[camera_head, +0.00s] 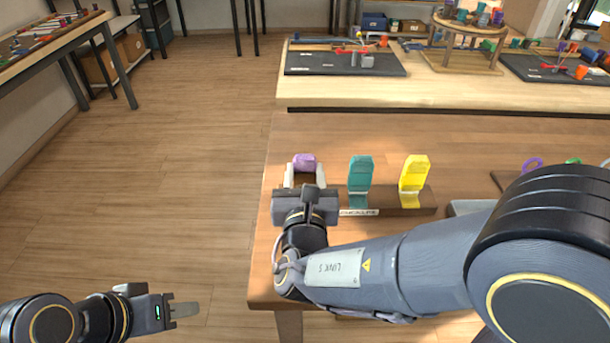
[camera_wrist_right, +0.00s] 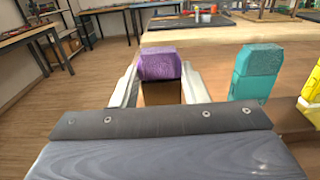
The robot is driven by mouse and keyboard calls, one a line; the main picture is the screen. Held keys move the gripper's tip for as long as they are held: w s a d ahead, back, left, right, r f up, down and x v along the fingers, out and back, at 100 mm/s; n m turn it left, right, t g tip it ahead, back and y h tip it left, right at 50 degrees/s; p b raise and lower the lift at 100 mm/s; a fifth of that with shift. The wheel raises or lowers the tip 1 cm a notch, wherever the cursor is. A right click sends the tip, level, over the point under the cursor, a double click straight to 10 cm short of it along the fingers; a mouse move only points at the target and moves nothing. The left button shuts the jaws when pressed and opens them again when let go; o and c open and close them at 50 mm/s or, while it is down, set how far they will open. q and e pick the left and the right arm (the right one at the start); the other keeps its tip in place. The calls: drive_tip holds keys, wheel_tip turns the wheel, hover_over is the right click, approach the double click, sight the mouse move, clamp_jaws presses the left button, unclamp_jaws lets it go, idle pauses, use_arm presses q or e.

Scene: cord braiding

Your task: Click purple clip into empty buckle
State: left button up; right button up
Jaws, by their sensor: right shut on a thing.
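The purple clip (camera_head: 304,162) is between the fingers of my right gripper (camera_head: 305,175), which is shut on it at the left end of the buckle rack. A teal clip (camera_head: 360,176) and a yellow clip (camera_head: 413,180) stand upright to the right. My left gripper (camera_head: 180,310) is low at the left, away from the table; its opening is unclear.
The dark rack (camera_head: 430,205) with a buckle label (camera_head: 358,212) sits on the wooden table (camera_head: 330,130). Purple and green rings (camera_head: 533,165) lie at the right, partly behind my right arm. The table behind the clips is clear.

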drive_tip(key=shift+f, duration=0.35)
drive_tip(key=o, duration=1.1)
drive_tip(key=shift+f, duration=0.15)
drive_tip(key=shift+o, duration=0.2)
drive_tip(key=shift+d, duration=0.15)
drive_tip(key=o, duration=0.3)
drive_tip(key=shift+r, duration=0.2)
drive_tip(key=s, duration=0.6)
drive_tip(key=shift+p, duration=0.35)
